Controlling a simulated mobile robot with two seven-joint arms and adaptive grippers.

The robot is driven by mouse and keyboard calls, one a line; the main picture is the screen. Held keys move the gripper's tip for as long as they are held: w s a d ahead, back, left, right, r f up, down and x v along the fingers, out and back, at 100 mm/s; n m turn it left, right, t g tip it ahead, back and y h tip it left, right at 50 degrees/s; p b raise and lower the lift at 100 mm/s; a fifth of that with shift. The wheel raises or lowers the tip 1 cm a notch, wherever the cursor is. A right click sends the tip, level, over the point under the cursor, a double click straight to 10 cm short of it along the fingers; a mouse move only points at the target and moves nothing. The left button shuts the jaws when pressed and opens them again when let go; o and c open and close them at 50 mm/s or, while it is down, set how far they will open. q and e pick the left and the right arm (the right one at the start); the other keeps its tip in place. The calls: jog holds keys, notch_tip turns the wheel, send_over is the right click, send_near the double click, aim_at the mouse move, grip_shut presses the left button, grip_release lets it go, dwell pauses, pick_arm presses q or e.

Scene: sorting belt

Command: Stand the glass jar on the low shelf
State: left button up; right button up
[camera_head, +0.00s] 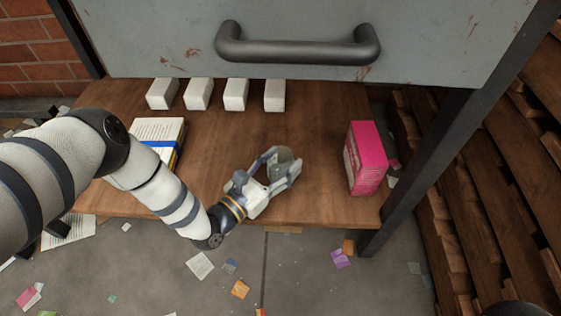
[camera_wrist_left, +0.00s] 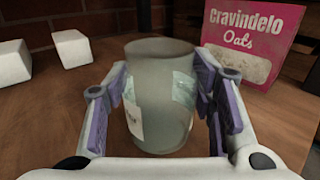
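The glass jar (camera_head: 282,160) is a cloudy, greenish cylinder with pale label patches. It is upright at the front middle of the low wooden shelf (camera_head: 318,190) and also shows in the left wrist view (camera_wrist_left: 160,100). My left gripper (camera_head: 279,169) reaches over the shelf from the front left, with one finger on each side of the jar. In the left wrist view its purple pads (camera_wrist_left: 164,95) appear slightly apart from the glass, so it looks open around the jar. The jar's base seems to be on the shelf, but the contact is unclear.
A pink oats box (camera_head: 366,158) stands right of the jar. Several white blocks (camera_head: 236,94) line the shelf's back, and a book stack (camera_head: 160,135) lies left. A grey panel with a dark handle (camera_head: 298,50) overhangs the shelf. A dark post (camera_head: 440,150) bounds the right.

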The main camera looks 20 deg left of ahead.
pick_arm(q)
jog(key=o, duration=0.4)
jog(key=shift+o, duration=0.2)
jog(key=shift+r, duration=0.2)
jog(key=p+v, duration=0.4)
jog(key=v, duration=0.8)
